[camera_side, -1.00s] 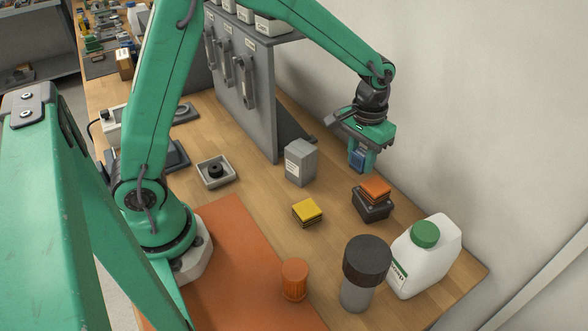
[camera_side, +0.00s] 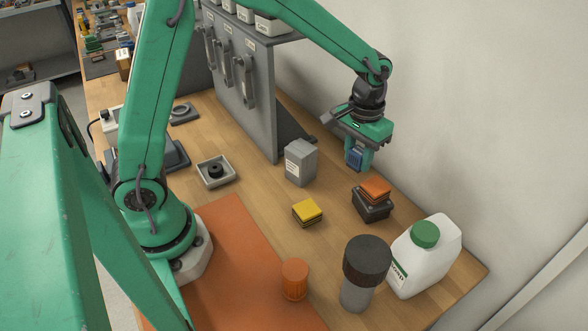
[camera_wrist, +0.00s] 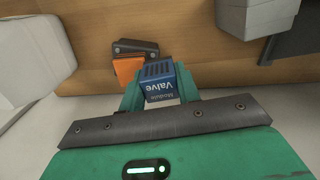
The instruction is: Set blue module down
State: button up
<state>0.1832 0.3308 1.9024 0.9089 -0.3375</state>
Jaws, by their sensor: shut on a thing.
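The blue module (camera_side: 354,158) is small and boxy and is held between the fingers of my gripper (camera_side: 358,157), above the table. In the wrist view the blue module (camera_wrist: 160,82) shows a slotted top and the label "Valve" between the green fingers of my gripper (camera_wrist: 160,98). An orange module (camera_side: 375,189) sits on a dark block (camera_side: 371,207) below and to the right of my gripper in the side view. A yellow module (camera_side: 307,210) lies on the wooden table to the left of that block. The underside of the blue module is hidden.
A grey box (camera_side: 300,163) stands left of my gripper, near a grey panel (camera_side: 243,100) with handles. A white jug (camera_side: 425,265), a dark-lidded cylinder (camera_side: 357,290) and an orange cup (camera_side: 295,280) stand toward the front. The wall rises close on the right.

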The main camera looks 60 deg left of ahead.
jog(key=s+a+n, duration=0.1)
jog(key=s+a, duration=0.1)
jog(key=a, duration=0.1)
jog(key=s+a+r+n, duration=0.1)
jog(key=s+a, duration=0.2)
jog(key=a, duration=0.1)
jog(key=s+a+r+n, duration=0.1)
jog(key=s+a+n, duration=0.1)
jog(key=a, duration=0.1)
jog(key=shift+s+a, duration=0.25)
jog(key=s+a+n, duration=0.5)
jog(key=s+a, duration=0.1)
jog(key=s, duration=0.4)
jog(key=n, duration=0.7)
send_over(207, 145)
jog(key=shift+a+f, duration=0.1)
jog(key=shift+f, duration=1.4)
jog(key=shift+f, duration=0.1)
jog(key=shift+f, duration=4.9)
jog(key=shift+f, duration=0.15)
